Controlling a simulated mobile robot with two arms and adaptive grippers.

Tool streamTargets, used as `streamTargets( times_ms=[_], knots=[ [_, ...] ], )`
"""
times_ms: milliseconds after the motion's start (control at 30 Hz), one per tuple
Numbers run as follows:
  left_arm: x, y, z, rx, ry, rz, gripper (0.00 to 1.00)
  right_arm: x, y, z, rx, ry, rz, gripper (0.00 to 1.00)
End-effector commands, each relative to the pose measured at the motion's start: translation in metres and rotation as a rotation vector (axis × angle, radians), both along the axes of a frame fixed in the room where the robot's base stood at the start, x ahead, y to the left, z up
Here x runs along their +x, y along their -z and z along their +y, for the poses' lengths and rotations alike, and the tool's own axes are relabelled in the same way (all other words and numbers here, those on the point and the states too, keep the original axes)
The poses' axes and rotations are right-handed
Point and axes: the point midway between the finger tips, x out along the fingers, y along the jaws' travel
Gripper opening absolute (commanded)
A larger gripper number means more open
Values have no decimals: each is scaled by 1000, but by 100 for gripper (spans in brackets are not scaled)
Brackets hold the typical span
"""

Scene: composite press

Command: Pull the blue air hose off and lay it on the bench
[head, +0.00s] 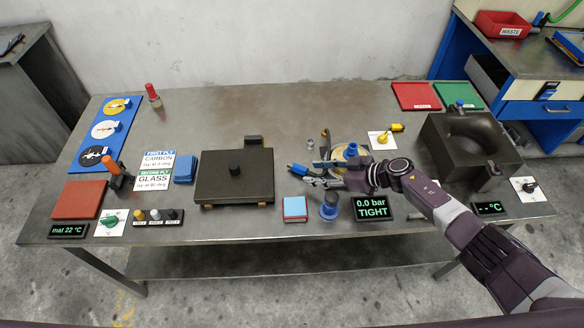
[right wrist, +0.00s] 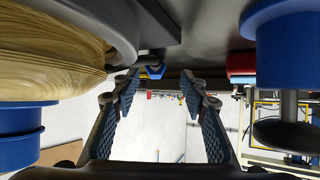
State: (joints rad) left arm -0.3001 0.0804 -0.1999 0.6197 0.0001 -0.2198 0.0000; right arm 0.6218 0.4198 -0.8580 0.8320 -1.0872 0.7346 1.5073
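A small blue piece (head: 297,168) with a dark stub lies on the bench (head: 225,123) right of the black square plate; it may be the air hose's end, but I cannot be sure. A blue fitting (right wrist: 155,71) shows ahead of the fingers in the right wrist view. My right gripper (head: 320,173) reaches in from the right, low over the bench, its fingers pointing left toward the blue piece. The right wrist view shows its fingers (right wrist: 168,88) apart with nothing between them. My left gripper is not in view. The hose's run is not clear.
A pale yellow roll (head: 338,157) and blue-topped part stand behind the gripper, a blue stand (head: 329,207) in front. The display (head: 372,207) reads 0.0 bar TIGHT. The black plate (head: 232,182) is left.

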Motion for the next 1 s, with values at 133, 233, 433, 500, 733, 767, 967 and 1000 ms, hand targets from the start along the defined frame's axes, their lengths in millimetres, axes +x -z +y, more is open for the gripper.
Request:
streamTargets(
  times_ms=[133, 233, 433, 500, 733, 767, 967, 1000],
  knots=[
    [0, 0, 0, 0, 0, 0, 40, -11, -11, -20, -3, -1, 1, 40],
    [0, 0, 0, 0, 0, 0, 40, -18, -19, -34, -3, 0, 0, 40],
    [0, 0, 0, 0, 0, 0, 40, -28, -33, -53, -2, 1, 1, 40],
    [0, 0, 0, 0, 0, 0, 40, -31, -35, -57, -1, 1, 2, 40],
    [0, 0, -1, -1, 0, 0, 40, -33, -39, -61, 0, 0, 2, 40],
    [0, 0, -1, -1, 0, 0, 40, -33, -39, -61, 0, 0, 2, 40],
    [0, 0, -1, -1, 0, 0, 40, -33, -39, -61, 0, 0, 2, 40],
    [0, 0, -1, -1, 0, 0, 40, -33, -39, -61, 0, 0, 1, 40]
  ],
)
